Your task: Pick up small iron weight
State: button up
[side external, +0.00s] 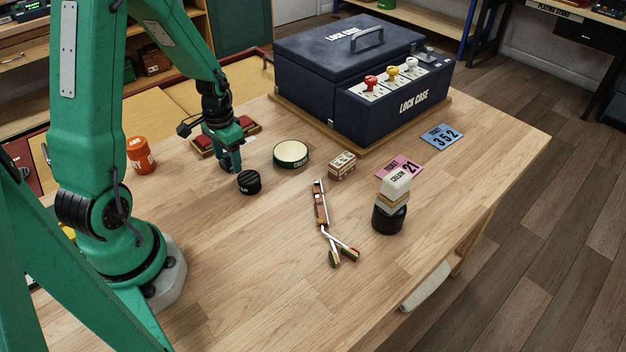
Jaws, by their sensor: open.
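A small dark ribbed cylinder (249,183), which looks like the small iron weight, stands on the wooden table (290,300). Its label is too small to read. My gripper (230,166) points down just behind and to the left of it, low over the table. The jaws are open, and I see nothing between them. The gripper and the cylinder look apart, though the exact gap is hard to judge from this side.
A round cream-topped tin (291,154) and a small box (342,165) are to the right. A red tray (212,141) lies behind my gripper, an orange canister (140,154) left. The hinged piano part (321,203), block stack (391,203), tickets (441,137) and lock case (345,75) stand farther right.

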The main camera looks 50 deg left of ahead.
aim_at(228, 155)
dwell(0.5)
jog(key=c, duration=1.2)
jog(key=shift+c, duration=0.2)
jog(key=shift+r, duration=0.1)
jog(key=shift+r, duration=0.7)
jog(key=r, duration=0.2)
jog(key=shift+d+r, duration=0.2)
jog(key=shift+r, duration=0.2)
jog(key=d+r, duration=0.6)
jog(key=d, duration=0.5)
jog(key=shift+s+d+r, duration=0.15)
jog(key=shift+s+r, duration=0.05)
jog(key=shift+r, duration=0.1)
